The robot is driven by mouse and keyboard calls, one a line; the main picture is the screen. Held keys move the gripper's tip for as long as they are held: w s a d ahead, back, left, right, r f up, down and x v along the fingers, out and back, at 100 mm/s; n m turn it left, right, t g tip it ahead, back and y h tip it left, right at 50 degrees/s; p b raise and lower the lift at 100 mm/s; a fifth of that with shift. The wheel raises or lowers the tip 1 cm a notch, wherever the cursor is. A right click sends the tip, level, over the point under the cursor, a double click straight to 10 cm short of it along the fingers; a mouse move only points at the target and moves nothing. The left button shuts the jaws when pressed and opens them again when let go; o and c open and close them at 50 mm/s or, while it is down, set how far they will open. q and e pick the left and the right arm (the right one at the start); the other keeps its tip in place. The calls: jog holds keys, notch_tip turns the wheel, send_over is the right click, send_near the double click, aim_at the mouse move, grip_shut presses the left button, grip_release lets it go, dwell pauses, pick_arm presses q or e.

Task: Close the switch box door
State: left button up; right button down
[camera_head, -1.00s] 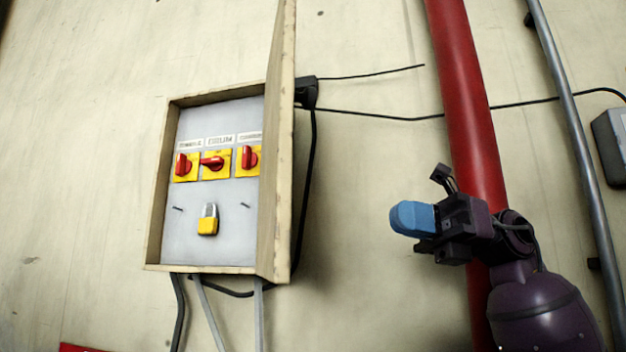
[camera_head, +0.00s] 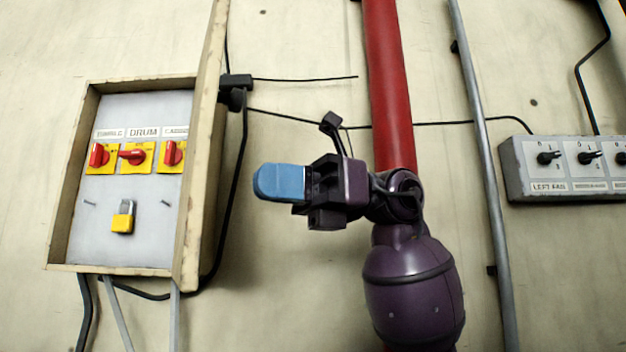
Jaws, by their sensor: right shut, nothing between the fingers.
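The switch box (camera_head: 88,262) is on the wall at the left of the head view. Its door (camera_head: 203,150) stands open, hinged on the box's right side and swung out toward me. Inside are three red-and-yellow rotary switches (camera_head: 136,156) and a yellow padlock (camera_head: 122,220). My right gripper (camera_head: 262,182) has blue fingers and is shut and empty. It points left, to the right of the door, with a gap of bare wall showing between them. My left gripper is not in view.
A red pipe (camera_head: 388,90) runs down the wall behind my right arm. A thin grey pipe (camera_head: 482,150) and a grey control box (camera_head: 515,170) are farther right. Black cables (camera_head: 300,117) cross the wall, and some hang below the switch box.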

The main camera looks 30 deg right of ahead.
aim_at(209, 135)
jog(key=shift+w+a+p, duration=0.2)
jog(key=shift+a+p, duration=0.15)
jog(key=shift+a, duration=2)
